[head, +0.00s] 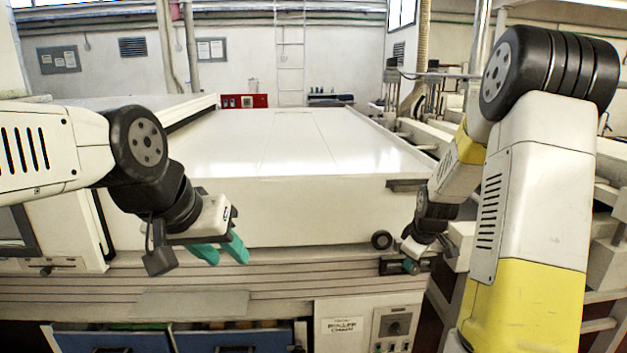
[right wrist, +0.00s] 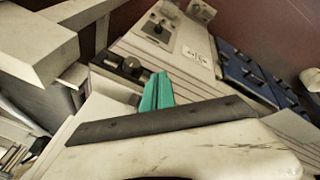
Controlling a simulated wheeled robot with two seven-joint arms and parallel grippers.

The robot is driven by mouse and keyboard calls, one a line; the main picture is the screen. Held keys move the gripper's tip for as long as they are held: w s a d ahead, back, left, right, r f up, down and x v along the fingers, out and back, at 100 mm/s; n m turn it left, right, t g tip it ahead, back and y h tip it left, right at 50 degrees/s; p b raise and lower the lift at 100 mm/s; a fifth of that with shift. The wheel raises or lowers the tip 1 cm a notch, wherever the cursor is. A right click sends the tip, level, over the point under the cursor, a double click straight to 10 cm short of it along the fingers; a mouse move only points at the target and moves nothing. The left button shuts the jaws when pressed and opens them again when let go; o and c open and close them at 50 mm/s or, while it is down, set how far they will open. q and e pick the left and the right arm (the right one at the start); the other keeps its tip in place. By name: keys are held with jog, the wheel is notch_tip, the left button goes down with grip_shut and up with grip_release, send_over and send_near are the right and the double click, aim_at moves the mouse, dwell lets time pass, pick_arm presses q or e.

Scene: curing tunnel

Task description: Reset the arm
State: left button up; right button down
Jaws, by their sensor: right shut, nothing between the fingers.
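My left gripper (head: 228,262) hangs in front of the white tunnel body in the head view. Its two teal fingers stand apart with nothing between them. My right gripper (head: 411,266) is low in front of the machine's right side, near a dark round knob, and shows small in the head view. In the right wrist view its teal fingers (right wrist: 157,92) are pressed together and empty. My right arm (head: 530,190) bends down from the upper right, with white and yellow links.
The long white tunnel top (head: 270,140) stretches away in the middle. A control panel (head: 397,325) and blue drawers (head: 200,338) are on the front below. A round black knob (head: 382,240) sits close to my right gripper. Rails and frames stand at the right.

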jog(key=s+a+r+m+t+y, duration=0.1)
jog(key=s+a+r+m, duration=0.3)
jog(key=s+r, duration=0.5)
jog(key=s+a+r+m, duration=0.2)
jog(key=s+a+r, duration=0.4)
jog(key=r, duration=0.4)
jog(key=s+a+r+m+y, duration=0.1)
jog(key=s+a+r+m, duration=0.1)
jog(key=s, duration=0.9)
jog(key=shift+r+t, duration=0.25)
jog(key=shift+t, duration=0.05)
